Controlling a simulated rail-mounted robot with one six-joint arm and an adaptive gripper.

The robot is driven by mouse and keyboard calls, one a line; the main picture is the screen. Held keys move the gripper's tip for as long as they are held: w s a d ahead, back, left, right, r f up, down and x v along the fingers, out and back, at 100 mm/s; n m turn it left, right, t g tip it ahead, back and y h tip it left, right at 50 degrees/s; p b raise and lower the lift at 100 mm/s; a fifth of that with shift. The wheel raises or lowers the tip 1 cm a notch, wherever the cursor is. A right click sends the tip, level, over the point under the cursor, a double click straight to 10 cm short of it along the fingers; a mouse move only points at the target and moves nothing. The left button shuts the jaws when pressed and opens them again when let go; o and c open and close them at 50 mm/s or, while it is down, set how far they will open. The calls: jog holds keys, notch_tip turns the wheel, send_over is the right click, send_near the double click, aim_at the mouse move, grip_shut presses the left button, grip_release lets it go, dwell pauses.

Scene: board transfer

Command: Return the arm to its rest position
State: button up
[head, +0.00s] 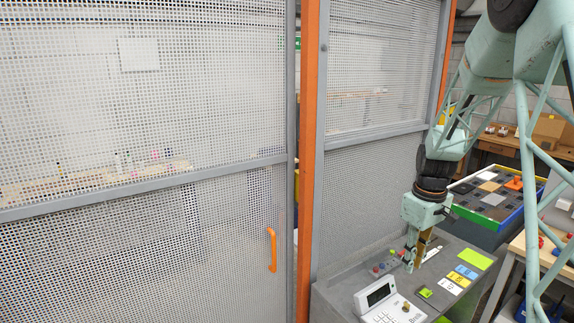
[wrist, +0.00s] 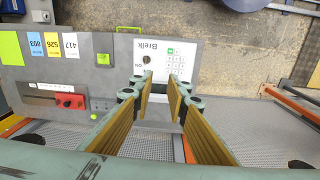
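My gripper (head: 412,266) hangs fingers-down from my arm, above the grey bench at the lower right of the head view. In the wrist view its two yellow-padded fingers (wrist: 161,80) stand apart with nothing between them, so it is open and empty. The device also shows in the head view (head: 393,304), just in front of and left of the gripper. I cannot tell the exact height of the fingertips above the bench.
Number cards (head: 459,280) and green pieces (head: 474,259) lie on the grey bench (head: 335,295). A mesh fence (head: 140,130) with an orange post (head: 312,130) stands left. A blue-and-yellow-edged tray (head: 521,216) holds dark tiles behind.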

jog(key=s+a+r+m+t+b, duration=0.1)
jog(key=s+a+r+b, duration=0.1)
jog(key=s+a+r, duration=0.55)
jog(key=s+a+r+m+t+b, duration=0.15)
jog(key=s+a+r, duration=0.25)
jog(key=s+r, duration=0.65)
jog(key=s+a+m+b, duration=0.1)
jog(key=s+a+b, duration=0.1)
jog(key=s, duration=1.1)
jog(key=s+a+f+m+b, duration=0.1)
jog(key=s+a+m+b, duration=0.1)
jog(key=s, duration=1.2)
jog(key=shift+a+f+t+b, duration=0.15)
jog(key=shift+a+t+b, duration=0.4)
jog(key=shift+a, duration=0.45)
jog(key=shift+w, duration=0.1)
